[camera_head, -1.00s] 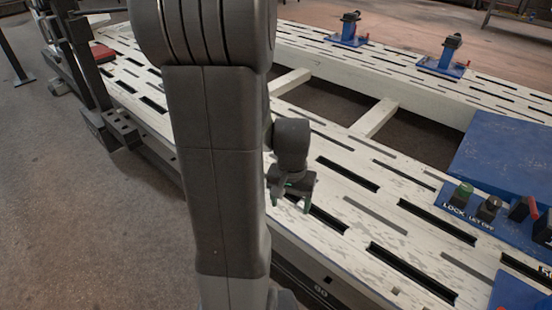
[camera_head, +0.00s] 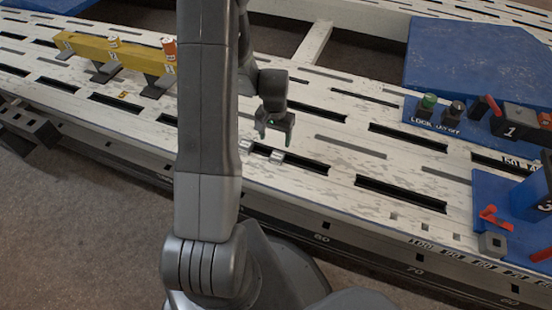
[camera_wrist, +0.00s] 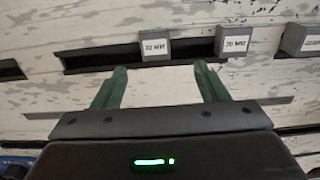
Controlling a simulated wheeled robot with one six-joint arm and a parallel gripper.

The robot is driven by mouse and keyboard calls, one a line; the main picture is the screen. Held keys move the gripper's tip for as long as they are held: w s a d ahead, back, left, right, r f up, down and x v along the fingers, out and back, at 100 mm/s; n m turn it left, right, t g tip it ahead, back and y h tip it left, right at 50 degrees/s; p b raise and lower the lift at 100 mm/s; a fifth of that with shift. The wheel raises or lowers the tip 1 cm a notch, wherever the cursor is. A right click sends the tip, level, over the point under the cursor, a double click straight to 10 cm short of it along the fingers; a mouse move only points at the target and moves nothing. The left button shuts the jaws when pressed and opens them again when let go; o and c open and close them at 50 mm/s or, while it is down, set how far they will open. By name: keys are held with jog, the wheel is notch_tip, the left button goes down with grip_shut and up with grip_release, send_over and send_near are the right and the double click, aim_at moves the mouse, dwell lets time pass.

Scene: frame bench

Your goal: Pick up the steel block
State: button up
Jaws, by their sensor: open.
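Small grey steel-looking blocks lie on the pale slotted bench. In the head view one block (camera_head: 246,146) and another block (camera_head: 277,157) sit at a dark slot. My gripper (camera_head: 275,136) is above the bench close to them. In the wrist view a labelled grey block (camera_wrist: 155,46) and a second labelled block (camera_wrist: 233,42) stand by the slot, beyond the fingertips. A third block (camera_wrist: 299,40) is cut off at the right edge. My gripper's green fingers (camera_wrist: 162,82) are apart with nothing between them. I cannot tell which block is the task's one.
A yellow beam (camera_head: 120,52) on grey supports stands at the left, partly behind my arm. A blue control panel (camera_head: 455,135) with knobs is at the right. A blue plate (camera_head: 480,55) lies behind it. The bench between gripper and panel is mostly clear.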

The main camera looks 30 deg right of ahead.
aim_at(277, 156)
notch_tip(277, 156, down, 4)
jog(key=shift+r+b, duration=0.2)
jog(key=shift+b, duration=0.1)
jog(key=shift+s+d+f+b, duration=0.15)
jog(key=shift+f+b, duration=0.4)
jog(key=shift+f, duration=0.8)
jog(key=shift+s+d+f+b, duration=0.15)
jog(key=shift+f+b, duration=0.35)
jog(key=shift+f, duration=0.8)
jog(key=shift+r, duration=0.1)
jog(key=c, duration=1.3)
notch_tip(277, 156, up, 10)
jog(key=p, duration=0.3)
jog(key=w+a+r+n, duration=0.3)
jog(key=w+a, duration=0.3)
jog(key=a, duration=0.4)
jog(key=w+a+r+n, duration=0.35)
jog(key=w+a, duration=0.25)
jog(key=a, duration=0.5)
jog(key=w+a+r+n, duration=0.2)
jog(key=w+a+n, duration=0.3)
jog(key=a, duration=0.5)
notch_tip(277, 156, up, 15)
jog(key=s+m+p, duration=0.1)
jog(key=p, duration=2.5)
jog(key=shift+s+a, duration=0.3)
